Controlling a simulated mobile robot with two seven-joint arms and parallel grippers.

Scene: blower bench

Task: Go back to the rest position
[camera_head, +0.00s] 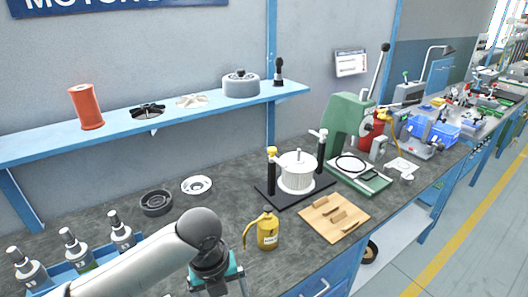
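My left arm reaches in from the lower left over the front of the bench. My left gripper (218,280) is at the bottom edge of the view, left of and below a yellow oil can (267,232). Its fingers are cut off by the frame, so I cannot see whether they are open or whether they hold anything. My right gripper is not in view.
The dark bench top (225,225) carries a white finned motor part (297,172) on a black stand, a wooden board (334,217) and a green press (348,125). Several bottles stand in a blue tray at lower left. A blue shelf (50,142) runs above.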

